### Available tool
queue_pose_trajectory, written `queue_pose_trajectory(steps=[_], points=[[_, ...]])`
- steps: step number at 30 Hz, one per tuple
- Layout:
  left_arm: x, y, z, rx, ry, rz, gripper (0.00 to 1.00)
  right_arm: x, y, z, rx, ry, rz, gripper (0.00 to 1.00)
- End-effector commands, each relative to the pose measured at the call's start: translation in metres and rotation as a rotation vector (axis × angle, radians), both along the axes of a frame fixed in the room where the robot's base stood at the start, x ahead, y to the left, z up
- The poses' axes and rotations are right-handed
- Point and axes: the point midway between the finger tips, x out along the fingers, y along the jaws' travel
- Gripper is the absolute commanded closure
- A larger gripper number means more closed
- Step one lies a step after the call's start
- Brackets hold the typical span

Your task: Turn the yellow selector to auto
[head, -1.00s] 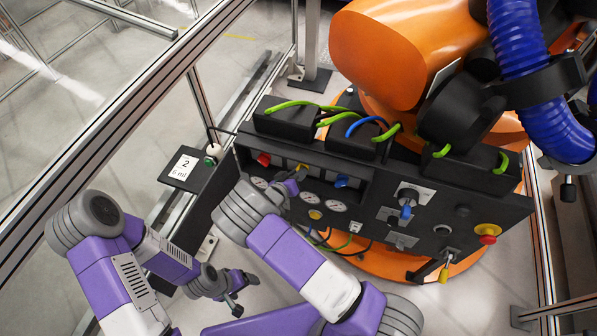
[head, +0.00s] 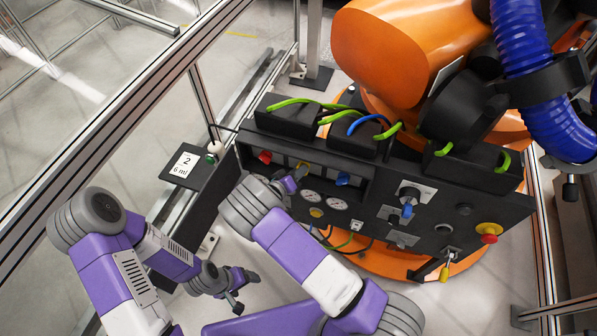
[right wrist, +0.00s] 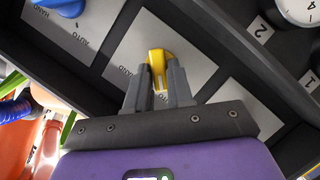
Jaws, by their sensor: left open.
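The yellow selector (right wrist: 157,60) is on a pale label plate (right wrist: 145,35) in the right wrist view, its handle between the two grey fingertips of my right gripper (right wrist: 158,85). Both fingers appear to press on its sides. In the head view, the yellow selector (head: 304,166) is partly covered by my right gripper (head: 298,174) at the panel's left part. My left gripper (head: 244,291) is open and empty, low and in front of the panel.
The black panel (head: 470,190) also carries a red selector (head: 265,157), a blue selector (head: 343,179), gauges (head: 337,204) and a red-and-yellow stop button (head: 489,235). An orange robot arm (head: 390,50) stands behind it. A metal frame rail (head: 110,110) runs along the left.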

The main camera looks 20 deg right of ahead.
Motion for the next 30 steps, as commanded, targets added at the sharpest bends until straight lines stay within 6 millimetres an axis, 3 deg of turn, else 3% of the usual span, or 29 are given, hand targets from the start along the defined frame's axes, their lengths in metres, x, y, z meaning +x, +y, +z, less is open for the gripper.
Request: queue_pose_trajectory(steps=[1, 4, 14, 24, 30], points=[[0.000, 0.000, 0.000, 0.000, 0.000, 0.000, 0.22, 0.000, 0.001, 0.000, 0.001, 0.000, 0.003, 0.72], [0.000, 0.000, 0.000, 0.000, 0.000, 0.000, 0.22, 0.000, 0.001, 0.000, 0.001, 0.000, 0.002, 0.57], [0.000, 0.000, 0.000, 0.000, 0.000, 0.000, 0.22, -0.002, 0.003, 0.001, 0.002, -0.001, 0.002, 0.57], [0.000, 0.000, 0.002, 0.000, 0.000, 0.000, 0.22, -0.034, 0.042, 0.015, 0.002, -0.001, 0.003, 0.57], [0.000, 0.000, 0.002, 0.000, 0.000, 0.000, 0.22, -0.045, 0.056, 0.020, 0.002, 0.000, 0.001, 0.57]])
